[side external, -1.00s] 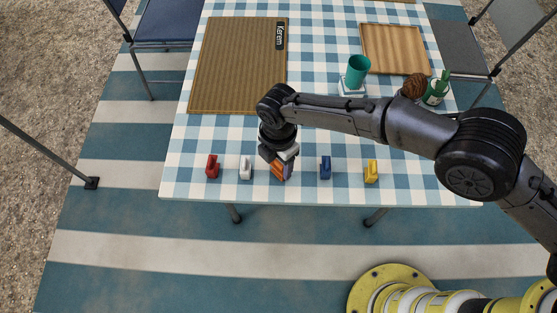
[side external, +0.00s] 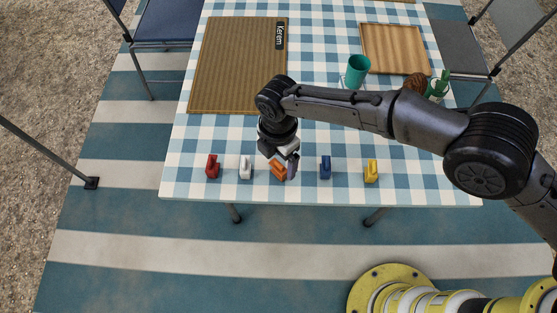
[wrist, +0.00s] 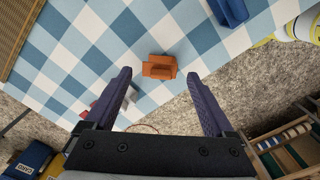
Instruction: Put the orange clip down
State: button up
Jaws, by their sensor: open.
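The orange clip (side external: 278,170) stands on the checked tablecloth near the table's front edge, in the middle of a row of clips. My gripper (side external: 284,168) is right at it from above, partly covering it in the side view. In the wrist view the orange clip (wrist: 159,67) lies just beyond and between the two open fingertips (wrist: 157,78), with a gap on each side. My gripper is open and holds nothing.
Red (side external: 212,167) and white (side external: 245,167) clips stand to the left, blue (side external: 325,168) and yellow (side external: 371,171) clips to the right. Farther back are a brown mat (side external: 235,70), a teal cup (side external: 357,70), a wooden tray (side external: 395,50) and a cactus (side external: 437,87).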

aim_at(279, 163)
notch_tip(279, 163, up, 10)
jog(key=w+d+r+m, duration=0.5)
jog(key=w+d+r, duration=0.1)
jog(key=d+r, duration=0.5)
jog(key=s+d+r+m+t+y, duration=0.1)
jog(key=d+r+m, duration=0.35)
jog(key=d, duration=0.45)
jog(key=s+d+r+m+t, duration=0.1)
jog(key=d+r+m, duration=0.2)
jog(key=d+r, duration=0.4)
jog(key=s+d+r+m+t, duration=0.1)
jog(key=s+d+m, duration=0.5)
jog(key=d, duration=0.4)
jog(key=s+d+m+t, duration=0.2)
jog(key=s+d+m, duration=0.2)
jog(key=s+d, duration=0.6)
jog(key=s+d+f+m+h, duration=0.1)
jog(key=s+d+f+m, duration=0.2)
jog(key=s, duration=0.3)
jog(key=shift+d+f+m+t, duration=0.3)
jog(key=shift+d+f+m, duration=0.1)
jog(key=shift+d+m, duration=0.3)
jog(key=shift+a, duration=0.1)
